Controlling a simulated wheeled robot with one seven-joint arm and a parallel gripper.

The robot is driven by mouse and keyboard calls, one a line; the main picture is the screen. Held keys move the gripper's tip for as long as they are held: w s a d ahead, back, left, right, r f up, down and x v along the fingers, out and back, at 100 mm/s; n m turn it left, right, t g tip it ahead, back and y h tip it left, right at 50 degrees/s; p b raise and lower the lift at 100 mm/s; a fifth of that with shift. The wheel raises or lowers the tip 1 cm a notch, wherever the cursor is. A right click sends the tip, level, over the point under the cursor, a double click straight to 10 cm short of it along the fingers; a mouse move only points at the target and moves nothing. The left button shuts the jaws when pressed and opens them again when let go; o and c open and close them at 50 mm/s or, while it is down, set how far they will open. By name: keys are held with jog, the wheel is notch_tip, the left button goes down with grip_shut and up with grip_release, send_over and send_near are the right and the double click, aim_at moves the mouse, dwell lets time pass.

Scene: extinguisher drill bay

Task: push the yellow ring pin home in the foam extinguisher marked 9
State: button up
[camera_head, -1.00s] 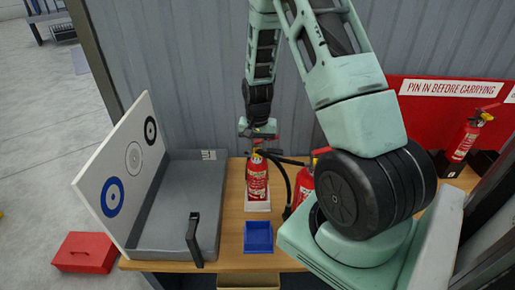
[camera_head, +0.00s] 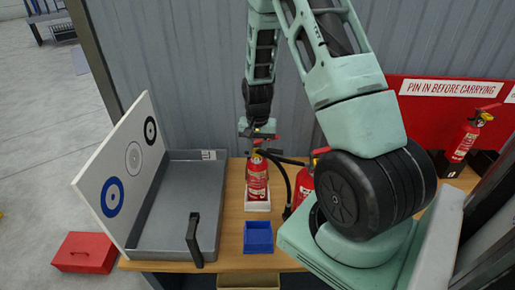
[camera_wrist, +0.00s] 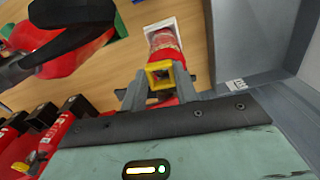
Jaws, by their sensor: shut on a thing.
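The red extinguisher (camera_head: 257,180) stands upright on a white base (camera_head: 257,207) at the back of the wooden table. It also shows in the wrist view (camera_wrist: 164,44). Its number is too small to read. My gripper (camera_head: 259,140) is over its top, hiding part of its head. In the wrist view, my gripper (camera_wrist: 160,88) is shut on the yellow ring pin (camera_wrist: 153,66), a square yellow loop that lines up in front of the extinguisher. I cannot tell how far the pin sits in the extinguisher's head.
A second red extinguisher (camera_head: 301,184) with a black hose stands close on the right. A blue tray (camera_head: 258,237) lies in front. A grey tray (camera_head: 180,205) with a black handle and a white target board (camera_head: 112,180) are at left. Another extinguisher (camera_head: 463,141) stands far right.

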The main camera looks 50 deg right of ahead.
dwell(0.4)
jog(key=o, duration=1.2)
jog(key=shift+c, duration=0.2)
jog(key=shift+r, duration=0.1)
notch_tip(320, 180, up, 17)
jog(key=b, duration=0.4)
